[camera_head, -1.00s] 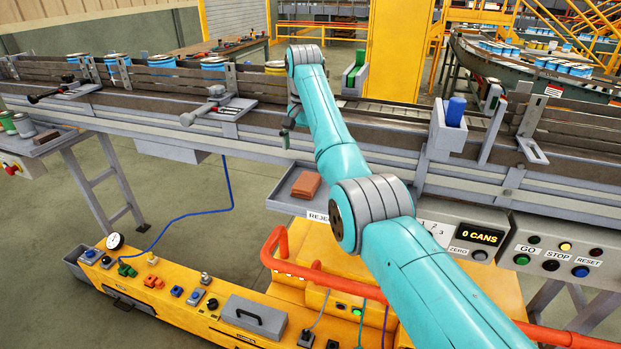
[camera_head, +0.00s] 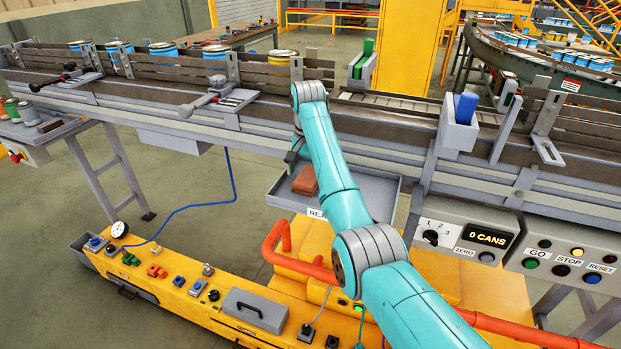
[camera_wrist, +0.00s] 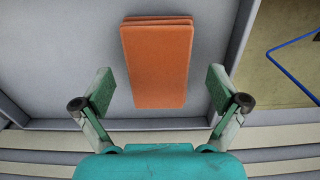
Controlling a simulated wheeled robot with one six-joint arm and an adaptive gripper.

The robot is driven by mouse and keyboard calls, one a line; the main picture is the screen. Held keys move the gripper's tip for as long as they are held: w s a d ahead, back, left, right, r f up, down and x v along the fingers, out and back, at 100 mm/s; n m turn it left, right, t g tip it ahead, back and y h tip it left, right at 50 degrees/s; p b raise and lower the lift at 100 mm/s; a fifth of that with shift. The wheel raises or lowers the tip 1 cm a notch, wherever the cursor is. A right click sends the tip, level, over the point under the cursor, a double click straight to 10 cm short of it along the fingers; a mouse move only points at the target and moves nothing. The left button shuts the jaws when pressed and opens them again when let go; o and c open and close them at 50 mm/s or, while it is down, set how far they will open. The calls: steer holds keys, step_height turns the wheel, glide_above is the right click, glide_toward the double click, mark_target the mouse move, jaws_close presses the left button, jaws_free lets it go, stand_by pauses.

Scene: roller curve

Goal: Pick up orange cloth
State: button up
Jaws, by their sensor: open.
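The orange cloth (camera_wrist: 156,62) is a folded, flat rectangle lying in the grey reject tray (camera_wrist: 60,70). In the head view the cloth (camera_head: 305,180) is partly hidden behind my teal arm. My gripper (camera_wrist: 160,90) is open and empty in the wrist view, with one green finger on each side of the cloth's nearer part. I cannot tell how far above the cloth the fingertips are. In the head view my gripper (camera_head: 292,160) shows only in part, just above the tray's back edge.
The conveyor (camera_head: 390,135) with its rails runs behind the tray. A blue block (camera_head: 466,107) stands in a holder to the right. The control box (camera_head: 465,238) reads 0 CANS. A blue cable (camera_head: 230,180) hangs left of the tray.

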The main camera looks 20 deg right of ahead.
steer(key=shift+f, duration=0.15)
steer(key=c, duration=1.2)
steer(key=shift+d, duration=0.1)
